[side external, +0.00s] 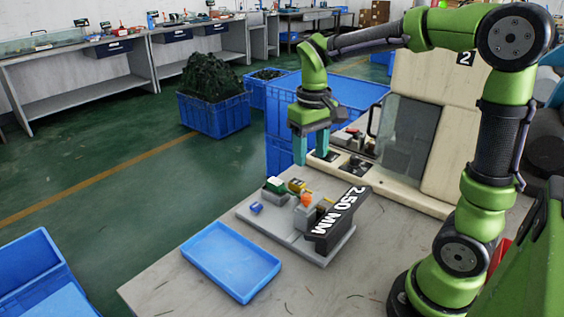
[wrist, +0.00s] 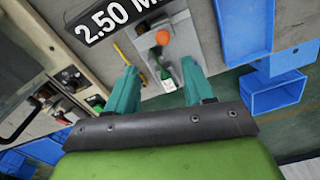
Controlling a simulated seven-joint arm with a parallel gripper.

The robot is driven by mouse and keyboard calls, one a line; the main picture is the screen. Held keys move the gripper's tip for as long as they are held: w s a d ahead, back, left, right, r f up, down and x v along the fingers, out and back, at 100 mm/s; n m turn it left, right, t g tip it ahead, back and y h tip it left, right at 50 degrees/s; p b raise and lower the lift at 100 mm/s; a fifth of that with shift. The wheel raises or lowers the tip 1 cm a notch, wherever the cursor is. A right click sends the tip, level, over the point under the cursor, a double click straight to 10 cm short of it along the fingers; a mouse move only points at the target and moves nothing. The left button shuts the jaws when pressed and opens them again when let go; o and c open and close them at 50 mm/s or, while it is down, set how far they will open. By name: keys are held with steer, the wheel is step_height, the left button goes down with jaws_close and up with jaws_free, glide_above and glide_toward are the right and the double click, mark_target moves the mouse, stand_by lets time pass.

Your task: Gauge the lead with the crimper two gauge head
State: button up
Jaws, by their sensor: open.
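A grey gauge fixture (side external: 285,230) lies on the table with a black "2.50 MM" plate (side external: 338,219) on its right side. On it are an orange knob (side external: 306,199), a green-and-white part (side external: 275,185), a small blue piece (side external: 256,208) and a thin yellow piece (side external: 326,201). I cannot make out which part is the lead. My gripper (side external: 311,160) is open and empty, pointing down above and behind the fixture. In the wrist view, my gripper (wrist: 160,68) has its teal fingers apart, with the green-and-white part (wrist: 165,76) and orange knob (wrist: 162,36) between and beyond them.
A cream machine marked "2" (side external: 440,135) with a dark window stands at the table's back right. A blue tray (side external: 232,262) lies in front of the fixture. Large blue bins (side external: 280,115) stand behind the table. The front of the table is mostly clear.

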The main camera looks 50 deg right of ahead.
step_height(320, 180, up, 5)
steer(key=shift+r, duration=0.1)
stand_by(0.4)
steer(key=s+a+f+m+t+y, duration=0.1)
steer(key=s+a+f+t+y, duration=0.1)
steer(key=s+a+t, duration=0.5)
steer(key=s, duration=0.3)
steer(key=shift+a+f, duration=0.2)
steer(key=shift+a, duration=0.1)
steer(key=shift+f, duration=0.1)
